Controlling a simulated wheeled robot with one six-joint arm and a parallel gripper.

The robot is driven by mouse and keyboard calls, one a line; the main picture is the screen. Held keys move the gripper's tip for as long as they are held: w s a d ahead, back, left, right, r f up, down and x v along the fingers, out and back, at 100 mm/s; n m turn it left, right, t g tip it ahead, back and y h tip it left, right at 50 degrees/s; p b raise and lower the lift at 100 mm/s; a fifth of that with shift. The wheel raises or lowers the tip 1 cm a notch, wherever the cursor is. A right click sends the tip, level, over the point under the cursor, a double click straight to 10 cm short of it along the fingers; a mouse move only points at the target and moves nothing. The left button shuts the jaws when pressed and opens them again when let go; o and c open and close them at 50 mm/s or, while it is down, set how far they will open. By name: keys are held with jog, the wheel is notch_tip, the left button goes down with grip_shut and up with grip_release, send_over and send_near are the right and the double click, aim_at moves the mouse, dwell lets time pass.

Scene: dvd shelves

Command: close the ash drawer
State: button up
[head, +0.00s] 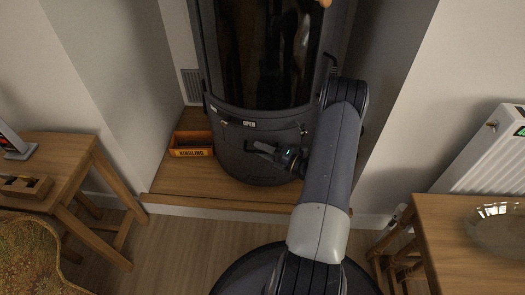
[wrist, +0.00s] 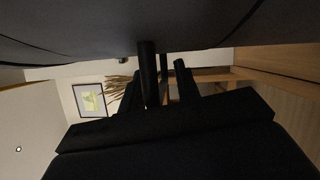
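The dark grey stove (head: 258,165) stands in the alcove, with a glass door above and a rounded lower body. The ash drawer's outline cannot be made out clearly in the lower front, and I cannot tell how far out it is. My gripper (head: 262,149) is in front of that lower body, below the "OPEN" label, pointing left. In the wrist view my gripper (wrist: 160,88) has its dark fingers apart. A dark upright bar (wrist: 148,70) shows between or beside them, close to the dark stove surface above; whether they touch is unclear.
An orange kindling box (head: 191,152) sits on the wooden hearth (head: 175,180) left of the stove. A wooden table (head: 60,150) stands at left. Another table (head: 440,230) with a glass bowl and a white radiator (head: 495,150) are at right.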

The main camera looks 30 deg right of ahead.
jog(key=shift+s, duration=0.1)
jog(key=p+v, duration=0.2)
jog(key=v, duration=0.8)
jog(key=shift+s+d+p, duration=0.2)
jog(key=shift+s+p, duration=0.15)
jog(key=b+x, duration=0.2)
jog(key=x, duration=0.8)
jog(key=shift+w+a+f+b, duration=0.1)
jog(key=shift+w+a+b, duration=0.15)
jog(key=shift+b, duration=0.15)
jog(key=shift+s+a, duration=0.75)
jog(key=shift+s, duration=0.3)
